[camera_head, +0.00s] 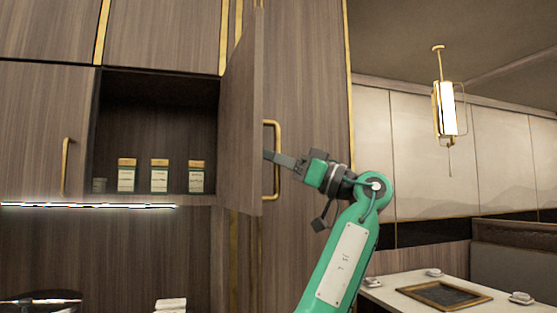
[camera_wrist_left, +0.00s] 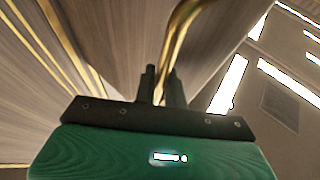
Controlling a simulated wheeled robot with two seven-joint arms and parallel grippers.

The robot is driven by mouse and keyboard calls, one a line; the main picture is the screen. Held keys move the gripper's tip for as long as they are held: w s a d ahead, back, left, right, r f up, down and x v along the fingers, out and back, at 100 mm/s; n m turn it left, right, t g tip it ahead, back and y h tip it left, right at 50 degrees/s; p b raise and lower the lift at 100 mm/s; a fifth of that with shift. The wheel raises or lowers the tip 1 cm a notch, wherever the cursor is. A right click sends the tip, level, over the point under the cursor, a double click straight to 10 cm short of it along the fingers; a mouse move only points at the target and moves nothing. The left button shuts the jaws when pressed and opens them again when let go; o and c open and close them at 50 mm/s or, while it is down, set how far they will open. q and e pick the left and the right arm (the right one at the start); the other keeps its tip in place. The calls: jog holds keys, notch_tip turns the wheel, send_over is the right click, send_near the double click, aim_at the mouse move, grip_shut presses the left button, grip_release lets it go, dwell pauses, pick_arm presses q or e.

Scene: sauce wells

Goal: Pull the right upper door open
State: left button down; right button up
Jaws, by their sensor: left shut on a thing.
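The right upper door (camera_head: 246,110) is a brown wood panel. It stands swung open, nearly edge-on, at the right side of the open upper compartment. Its brass handle (camera_head: 277,135) is on its right-hand face. My left gripper (camera_head: 270,156) reaches it from the right, with the green arm below. In the left wrist view the handle (camera_wrist_left: 182,28) runs down between the two dark fingers (camera_wrist_left: 161,85), which are shut on it. The exact contact is partly hidden. My right gripper is not in view.
Inside the compartment stand several jars (camera_head: 159,176) with yellow lids. The left upper door (camera_head: 42,125) is closed, with its own brass handle (camera_head: 66,165). A lit strip (camera_head: 90,205) runs underneath. A table (camera_head: 405,292) and a hanging lamp (camera_head: 447,108) are at right.

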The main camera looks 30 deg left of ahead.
pick_arm(q)
jog(key=c, duration=1.5)
grip_release()
jog(key=shift+d+f, duration=0.2)
jog(key=shift+d, duration=0.1)
jog(key=shift+b+v, duration=1.75)
jog(key=shift+v, duration=4.75)
jog(key=shift+r, duration=0.15)
